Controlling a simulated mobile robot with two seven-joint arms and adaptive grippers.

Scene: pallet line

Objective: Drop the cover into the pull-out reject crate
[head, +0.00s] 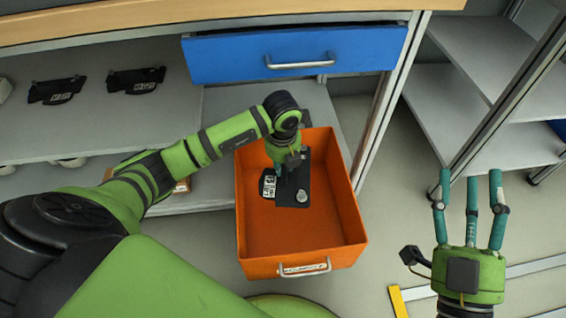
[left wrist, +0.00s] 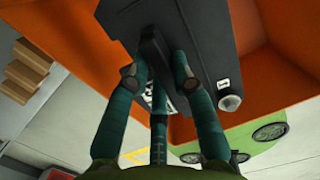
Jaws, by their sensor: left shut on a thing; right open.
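The black cover (head: 293,190), a flat dark plate with a round grey knob, is held over the inside of the orange pull-out reject crate (head: 300,235). My left gripper (head: 287,168) reaches down from above and is shut on the cover. In the left wrist view, the fingers (left wrist: 157,70) close on a raised dark bar of the cover (left wrist: 212,35), with orange crate walls (left wrist: 268,75) around it. A white printed label shows beside the plate; I cannot tell whether it belongs to it. Any gap below the cover is unclear. My right gripper (head: 468,185) is open and empty, right of the crate.
A closed blue drawer (head: 295,52) is above and behind the crate. Two dark labelled parts (head: 56,90) (head: 137,80) lie on the grey shelf (head: 100,125) at left. A metal rack (head: 500,130) stands at right.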

